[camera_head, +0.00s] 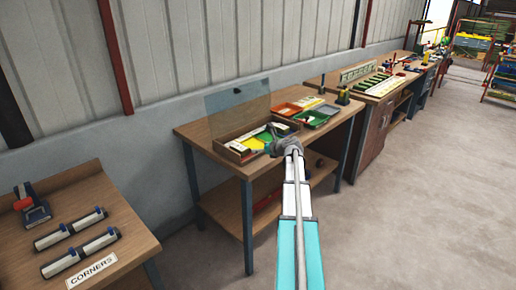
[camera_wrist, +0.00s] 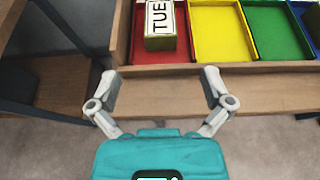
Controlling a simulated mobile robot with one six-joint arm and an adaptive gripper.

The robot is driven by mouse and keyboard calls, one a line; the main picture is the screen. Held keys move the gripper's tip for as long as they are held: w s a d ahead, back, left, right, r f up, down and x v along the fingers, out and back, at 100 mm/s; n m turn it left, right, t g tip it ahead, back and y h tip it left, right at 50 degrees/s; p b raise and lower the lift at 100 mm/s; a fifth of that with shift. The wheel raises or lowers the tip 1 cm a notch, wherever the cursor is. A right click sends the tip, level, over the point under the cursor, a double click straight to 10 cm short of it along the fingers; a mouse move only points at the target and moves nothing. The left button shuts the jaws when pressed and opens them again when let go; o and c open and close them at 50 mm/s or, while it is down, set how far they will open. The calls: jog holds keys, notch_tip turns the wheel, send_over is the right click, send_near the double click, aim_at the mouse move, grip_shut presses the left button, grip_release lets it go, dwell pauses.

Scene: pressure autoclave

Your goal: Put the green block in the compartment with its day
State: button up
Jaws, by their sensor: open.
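A wooden box (camera_head: 232,157) with a raised see-through lid (camera_head: 238,97) stands on the middle workbench. In the wrist view it has a red compartment (camera_wrist: 180,57), a yellow compartment (camera_wrist: 218,35), a green compartment (camera_wrist: 272,33) and a blue one (camera_wrist: 308,22). A block with a white top marked "TUE" (camera_wrist: 160,20) and an olive-green side sits in the red compartment. I cannot tell whether it is the green block. My gripper (camera_wrist: 160,76) is open and empty, its fingertips in front of the box's front wall. In the head view my gripper (camera_head: 275,142) hides part of the box.
An orange tray (camera_head: 287,109) and a green tray (camera_head: 326,112) with small pale contents lie right of the box. Another bench (camera_head: 325,82) with a rack (camera_head: 385,86) stands farther right. A bench with a "CORNERS" label (camera_head: 91,270) is at left. The floor (camera_head: 425,200) is clear at right.

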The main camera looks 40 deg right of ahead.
jog(key=shift+a, duration=0.15)
dwell(0.5)
jog(key=s+a+f+n+g+y, duration=0.1)
jog(key=a+f+n+g+y, duration=0.2)
jog(key=a+n, duration=0.85)
jog(key=a+f+n+g, duration=0.4)
jog(key=a+n, duration=0.1)
jog(key=a, duration=1.3)
jog(key=s+a+f+n+g+h, duration=0.2)
jog(key=s+a+n+g, duration=0.1)
jog(key=s+a+n, duration=0.5)
jog(key=s+a+f+n+g+h, duration=0.2)
jog(key=s+a+n, duration=0.7)
jog(key=a, duration=0.5)
jog(key=shift+s+f+n+g, duration=0.2)
jog(key=shift+f+n+g, duration=0.05)
jog(key=shift+n+g, duration=0.6)
